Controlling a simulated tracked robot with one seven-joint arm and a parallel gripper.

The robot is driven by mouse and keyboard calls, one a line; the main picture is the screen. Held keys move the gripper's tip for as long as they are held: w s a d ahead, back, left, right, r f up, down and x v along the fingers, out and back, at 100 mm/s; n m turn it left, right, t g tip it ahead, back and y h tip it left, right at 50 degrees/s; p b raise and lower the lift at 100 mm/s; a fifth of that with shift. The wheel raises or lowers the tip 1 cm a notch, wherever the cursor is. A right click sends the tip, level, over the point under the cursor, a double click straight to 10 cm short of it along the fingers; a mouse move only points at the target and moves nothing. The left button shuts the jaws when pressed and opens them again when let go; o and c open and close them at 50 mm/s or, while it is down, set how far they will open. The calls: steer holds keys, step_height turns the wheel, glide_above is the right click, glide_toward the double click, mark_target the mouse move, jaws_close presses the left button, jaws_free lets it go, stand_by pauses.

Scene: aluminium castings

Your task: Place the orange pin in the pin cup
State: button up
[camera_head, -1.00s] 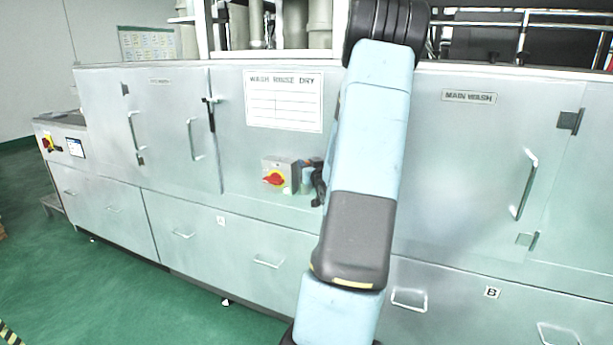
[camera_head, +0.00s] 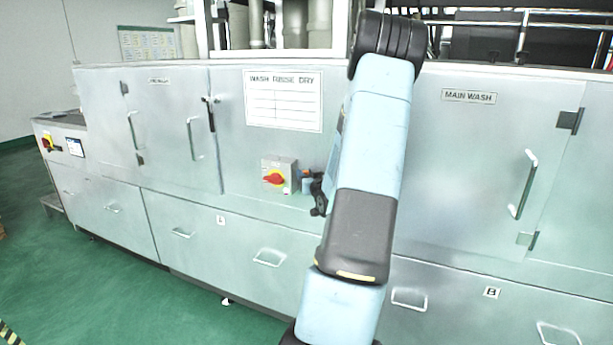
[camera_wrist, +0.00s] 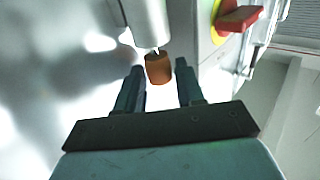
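In the wrist view, the orange pin (camera_wrist: 158,68) is a short orange knob with a thin metal tip at its upper side. It sits between the tips of my gripper (camera_wrist: 160,68). In the head view, the orange pin (camera_head: 306,174) shows small beside the switch box, and my gripper is partly hidden by my arm.
A switch box (camera_head: 279,176) with a red and yellow rotary switch (camera_head: 274,180) is close to the pin; the red handle (camera_wrist: 240,18) shows in the wrist view too. A metal washer cabinet (camera_head: 480,180) with protruding handles fills the front. Green floor (camera_head: 120,295) is clear at left.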

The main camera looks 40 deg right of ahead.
steer(key=shift+r, duration=0.1)
steer(key=v, duration=1.2)
steer(key=w+a+r+n+g+y, duration=0.1)
steer(key=a+r+g, duration=0.3)
steer(key=a, duration=0.5)
steer(key=w+a+r+n+g+y, duration=0.1)
steer(key=w+a+r+n+g, duration=0.15)
steer(key=a+r, duration=0.5)
steer(key=s+a+r+g+y, duration=0.2)
steer(key=s+a, duration=0.8)
steer(key=s+a+r+g+y, duration=0.2)
steer(key=s+a+g, duration=0.1)
steer(key=s+a, duration=0.7)
steer(key=shift+a, duration=0.55)
steer(key=shift+d+n, duration=0.1)
steer(key=shift+n, duration=0.15)
